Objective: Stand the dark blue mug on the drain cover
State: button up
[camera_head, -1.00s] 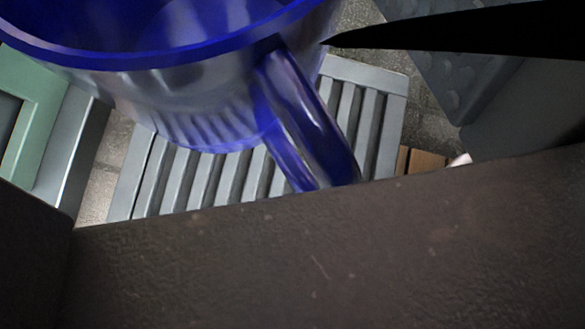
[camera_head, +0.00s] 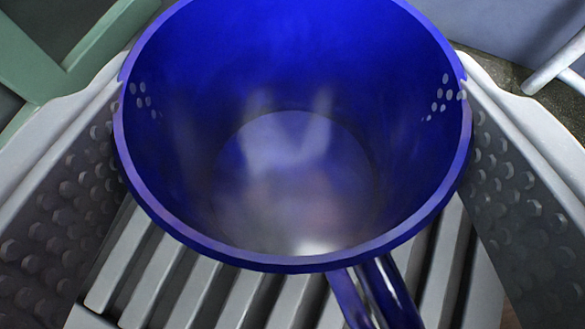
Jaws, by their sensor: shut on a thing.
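The dark blue mug (camera_head: 292,225) fills the middle of the view, seen from above into its empty inside. Its handle (camera_head: 375,295) points toward the bottom of the picture. My gripper (camera_head: 295,120) is shut on the mug, with one studded finger at its left side and one at its right. The slatted grey drain cover (camera_head: 145,280) lies below the mug. The mug's base is hidden by its own walls, so I cannot tell whether it touches the slats.
A green frame (camera_head: 95,50) stands at the upper left. A pale bluish-grey surface (camera_head: 510,30) and a light grey bar (camera_head: 560,60) are at the upper right. A strip of rough stone floor (camera_head: 505,75) shows there.

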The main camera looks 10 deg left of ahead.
jog(key=shift+f, duration=0.85)
jog(key=shift+w+r, duration=0.1)
jog(key=o, duration=1)
jog(key=p+v, duration=0.4)
jog(key=v, duration=0.8)
